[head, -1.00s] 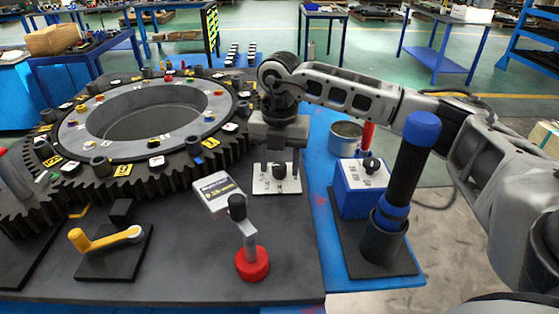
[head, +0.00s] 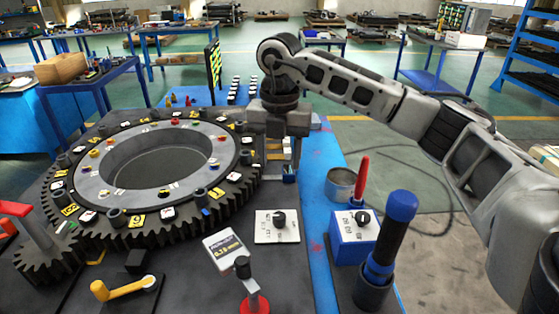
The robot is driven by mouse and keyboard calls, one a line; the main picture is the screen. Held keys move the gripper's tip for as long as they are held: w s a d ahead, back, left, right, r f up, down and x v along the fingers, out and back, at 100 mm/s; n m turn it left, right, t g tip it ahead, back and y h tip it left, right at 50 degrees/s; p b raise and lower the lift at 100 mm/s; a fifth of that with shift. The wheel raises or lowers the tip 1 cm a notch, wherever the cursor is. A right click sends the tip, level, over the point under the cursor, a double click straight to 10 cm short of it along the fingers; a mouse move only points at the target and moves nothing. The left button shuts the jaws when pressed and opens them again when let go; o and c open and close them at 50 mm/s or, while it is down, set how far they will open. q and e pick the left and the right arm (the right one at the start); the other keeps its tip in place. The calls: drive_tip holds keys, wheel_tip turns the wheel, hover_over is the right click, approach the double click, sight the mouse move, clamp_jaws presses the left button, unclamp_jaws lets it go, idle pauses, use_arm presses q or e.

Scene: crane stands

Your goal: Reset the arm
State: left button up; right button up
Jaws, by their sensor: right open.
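My right arm comes in from the right edge, and its gripper (head: 277,157) points down with its jaws apart. It is above the rear right part of the dark table, right of the large gear ring (head: 72,215). A white plate with a black knob (head: 279,218) lies in front of the gripper, clear of it. Small items show behind and beside the fingers, partly hidden. I see nothing held between the fingers. My left gripper is not in view.
A blue box with a knob (head: 353,235), a blue-capped black cylinder (head: 393,232), a red-handled tool (head: 361,180) and a round tin (head: 340,184) stand at right.

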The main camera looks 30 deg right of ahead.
drive_tip(key=b, duration=0.9)
approach(279, 215)
wheel_tip(279, 215, down, 9)
drive_tip(key=shift+r, duration=0.2)
drive_tip(key=shift+f+b, duration=0.3)
drive_tip(key=shift+f, duration=0.25)
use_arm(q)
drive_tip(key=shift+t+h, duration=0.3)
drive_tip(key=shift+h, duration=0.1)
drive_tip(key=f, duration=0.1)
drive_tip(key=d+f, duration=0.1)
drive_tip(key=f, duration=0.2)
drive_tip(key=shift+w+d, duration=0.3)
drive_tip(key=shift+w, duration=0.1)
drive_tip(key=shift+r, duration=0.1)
use_arm(e)
drive_tip(key=shift+r, duration=0.15)
